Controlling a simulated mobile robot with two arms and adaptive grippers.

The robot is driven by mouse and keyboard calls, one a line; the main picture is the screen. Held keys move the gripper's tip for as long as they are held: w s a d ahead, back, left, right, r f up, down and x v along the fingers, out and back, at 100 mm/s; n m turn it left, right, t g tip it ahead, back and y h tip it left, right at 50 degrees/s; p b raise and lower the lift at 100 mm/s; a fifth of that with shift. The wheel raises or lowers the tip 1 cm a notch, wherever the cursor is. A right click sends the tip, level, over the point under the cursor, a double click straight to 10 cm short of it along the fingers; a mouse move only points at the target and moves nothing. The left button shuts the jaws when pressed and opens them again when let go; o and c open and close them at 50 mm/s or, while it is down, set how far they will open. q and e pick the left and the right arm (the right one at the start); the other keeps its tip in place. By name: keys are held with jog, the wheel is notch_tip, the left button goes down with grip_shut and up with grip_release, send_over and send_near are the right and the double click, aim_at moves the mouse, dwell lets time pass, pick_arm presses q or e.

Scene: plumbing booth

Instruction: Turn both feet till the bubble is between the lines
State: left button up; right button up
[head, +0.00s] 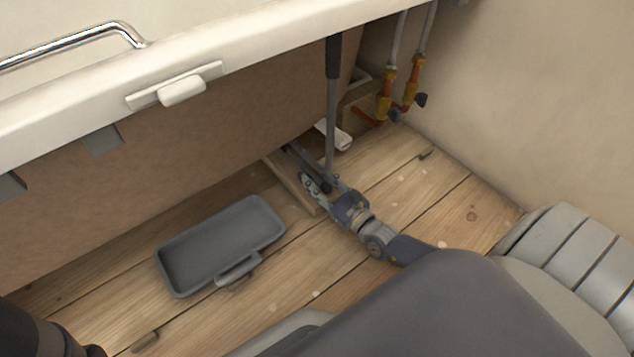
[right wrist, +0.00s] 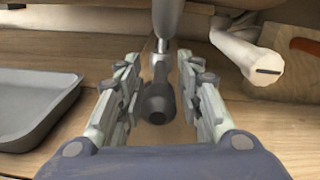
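My right gripper (head: 305,172) reaches low along the floor to the tub's lower edge in the head view. In the right wrist view its two fingers (right wrist: 158,75) stand apart, on either side of a dark round-ended handle (right wrist: 157,102). Gaps show beside the handle. A pale upright post with a metal collar (right wrist: 162,45) stands behind it. A grey rod with a dark top (head: 332,105) rises by the gripper in the head view. A white fitting (head: 181,90) sits on the tub's pale rim; no bubble or lines can be made out. The feet are not clearly visible. My left gripper is out of view.
A grey tray (head: 220,245) lies on the plank floor left of the gripper. A white cylinder (right wrist: 250,55) lies right of the fingers. A chrome bar (head: 75,42) is on the tub.

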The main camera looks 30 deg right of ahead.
jog(key=shift+w, duration=0.3)
grip_shut()
